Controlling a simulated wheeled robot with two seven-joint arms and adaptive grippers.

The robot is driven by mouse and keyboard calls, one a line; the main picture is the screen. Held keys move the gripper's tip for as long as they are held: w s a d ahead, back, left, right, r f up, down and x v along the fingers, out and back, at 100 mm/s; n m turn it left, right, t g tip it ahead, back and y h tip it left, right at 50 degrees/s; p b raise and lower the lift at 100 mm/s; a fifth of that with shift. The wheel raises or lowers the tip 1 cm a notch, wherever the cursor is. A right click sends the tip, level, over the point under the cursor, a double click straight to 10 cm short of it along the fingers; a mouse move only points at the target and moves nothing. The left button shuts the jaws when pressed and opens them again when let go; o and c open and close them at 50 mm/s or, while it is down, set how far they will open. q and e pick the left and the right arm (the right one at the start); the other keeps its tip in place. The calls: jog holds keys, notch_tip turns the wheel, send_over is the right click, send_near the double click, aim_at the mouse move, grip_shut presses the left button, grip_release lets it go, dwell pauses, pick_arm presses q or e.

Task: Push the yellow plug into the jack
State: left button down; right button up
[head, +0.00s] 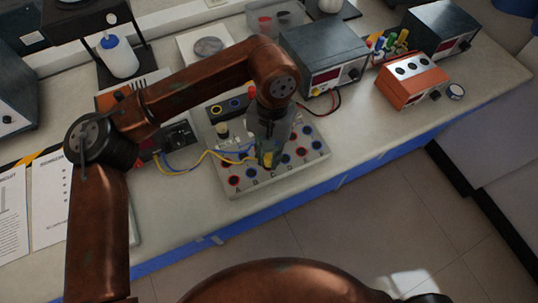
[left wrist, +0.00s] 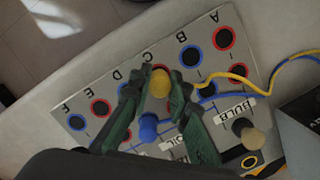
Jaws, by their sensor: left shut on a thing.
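My left gripper (head: 267,160) points down over the jack board (head: 285,182); its dark green fingers also show in the left wrist view (left wrist: 160,92). They are shut on the yellow plug (left wrist: 160,84), whose round top shows between the fingertips. The plug also shows in the head view (head: 267,159). It hides most of the red-ringed jack (left wrist: 157,69) by the letter C; I cannot tell whether its tip is inside. The blue-ringed jack by B (left wrist: 191,57) and the red-ringed jack by A (left wrist: 224,38) look empty. My right gripper is not in view.
A blue plug (left wrist: 148,127) stands close behind the left fingers. Yellow (left wrist: 230,76) and blue cables cross the board. A tan knob or bulb (left wrist: 249,134) stands near its back. Power supplies (head: 324,60) and an orange box (head: 411,82) stand right; the bench front (head: 350,150) is clear.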

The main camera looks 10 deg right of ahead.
pick_arm(q)
jog(key=shift+f+b, duration=0.3)
jog(key=shift+f, duration=0.35)
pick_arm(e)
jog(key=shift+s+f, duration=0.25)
pick_arm(q)
jog(key=c, duration=1.7)
grip_release()
jog(key=shift+c, duration=0.2)
jog(key=shift+o, duration=0.6)
jog(key=o, duration=0.3)
jog(key=shift+r, duration=0.15)
jog(key=shift+r+p, duration=1.15)
jog(key=shift+r, duration=2)
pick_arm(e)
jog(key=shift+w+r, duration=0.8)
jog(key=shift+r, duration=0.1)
